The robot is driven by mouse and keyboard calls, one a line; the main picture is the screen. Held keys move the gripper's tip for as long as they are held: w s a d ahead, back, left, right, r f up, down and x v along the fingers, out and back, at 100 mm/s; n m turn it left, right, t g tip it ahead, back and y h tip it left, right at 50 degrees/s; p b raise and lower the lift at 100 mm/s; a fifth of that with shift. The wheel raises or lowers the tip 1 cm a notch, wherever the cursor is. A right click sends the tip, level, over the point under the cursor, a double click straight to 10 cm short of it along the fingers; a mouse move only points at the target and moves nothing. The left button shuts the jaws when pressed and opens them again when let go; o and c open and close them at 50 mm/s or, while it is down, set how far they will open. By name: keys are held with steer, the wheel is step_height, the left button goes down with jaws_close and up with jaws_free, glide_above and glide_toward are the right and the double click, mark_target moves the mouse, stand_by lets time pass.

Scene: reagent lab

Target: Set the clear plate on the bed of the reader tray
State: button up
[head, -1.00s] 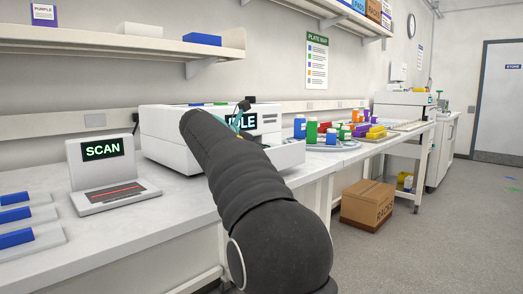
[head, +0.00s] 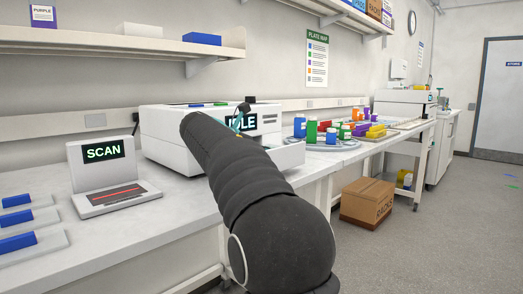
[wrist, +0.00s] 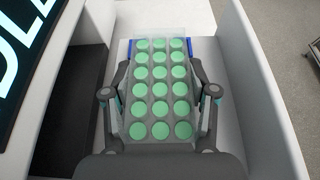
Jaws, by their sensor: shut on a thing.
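The clear plate (wrist: 160,68), with rows of green wells, is held between the fingers of my gripper (wrist: 160,88) in the wrist view. The fingers press on its left and right sides. The plate is over the pale bed of the reader tray (wrist: 228,72), with blue pieces (wrist: 188,46) at its far corners. I cannot tell whether the plate touches the bed. In the head view the reader (head: 165,132) shows IDLE on its screen. The tray (head: 290,155) sticks out at its right. My arm hides the plate and most of the gripper there.
A white wall (wrist: 262,90) runs along the right of the plate. A scanner (head: 105,178) reading SCAN stands left of the reader. Several blue-topped items (head: 30,240) lie at the bench's left. Coloured bottles (head: 312,132) stand to the right. A carton (head: 367,203) is on the floor.

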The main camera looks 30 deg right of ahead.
steer(key=o, duration=1.2)
steer(key=shift+r+p, duration=0.9)
steer(key=shift+r, duration=2.55)
